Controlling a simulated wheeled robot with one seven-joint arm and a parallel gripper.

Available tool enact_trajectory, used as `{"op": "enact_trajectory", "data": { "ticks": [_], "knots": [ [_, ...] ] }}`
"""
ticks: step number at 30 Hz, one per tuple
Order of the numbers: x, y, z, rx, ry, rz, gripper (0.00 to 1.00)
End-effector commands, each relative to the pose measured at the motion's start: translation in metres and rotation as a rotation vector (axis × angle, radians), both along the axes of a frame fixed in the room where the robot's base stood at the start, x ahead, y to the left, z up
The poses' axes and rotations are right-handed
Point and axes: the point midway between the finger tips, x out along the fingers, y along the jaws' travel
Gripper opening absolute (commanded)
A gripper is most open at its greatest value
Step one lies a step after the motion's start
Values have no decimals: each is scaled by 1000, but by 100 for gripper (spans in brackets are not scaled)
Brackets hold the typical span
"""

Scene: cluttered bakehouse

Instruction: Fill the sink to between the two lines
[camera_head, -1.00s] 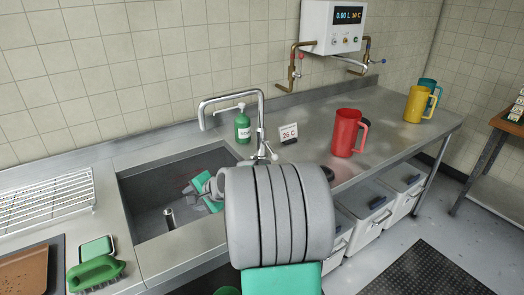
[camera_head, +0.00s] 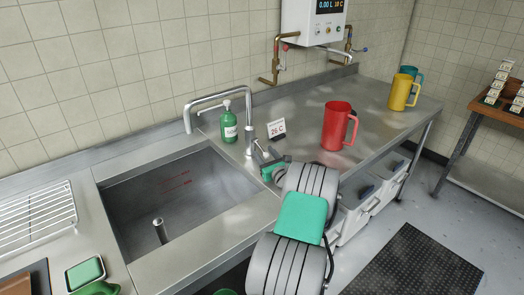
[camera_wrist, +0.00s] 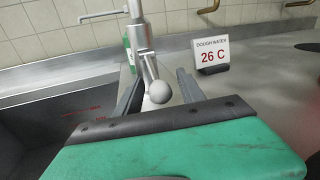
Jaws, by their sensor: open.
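The steel sink (camera_head: 205,225) is sunk in the counter at left. Two red lines (camera_head: 174,184) mark its back wall, and a short upright pipe (camera_head: 160,231) stands on its floor; I see no water in it. The tap (camera_head: 222,99) arches over the sink's back right corner, and no stream shows from its spout. My gripper (camera_head: 263,155) is at the tap's base, open. In the wrist view, the tap's ball-ended lever (camera_wrist: 159,92) appears between the fingers of my gripper (camera_wrist: 158,82); whether they touch it is unclear.
A green bottle (camera_head: 229,122) stands behind the tap. A card reading 26 C (camera_head: 276,128) stands just right of it. A red jug (camera_head: 337,127) and a yellow jug (camera_head: 402,93) stand further right. A wall unit (camera_head: 314,20) reads 0.00 L.

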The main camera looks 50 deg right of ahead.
Motion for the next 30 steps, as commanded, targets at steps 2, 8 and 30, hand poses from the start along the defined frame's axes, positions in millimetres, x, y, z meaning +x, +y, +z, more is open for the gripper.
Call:
{"op": "enact_trajectory", "data": {
  "ticks": [2,8,30],
  "knots": [
    [9,-4,1,-1,1,1,46],
    [15,-8,0,0,0,0,46],
    [15,-7,0,-1,0,0,0]
  ]
}}
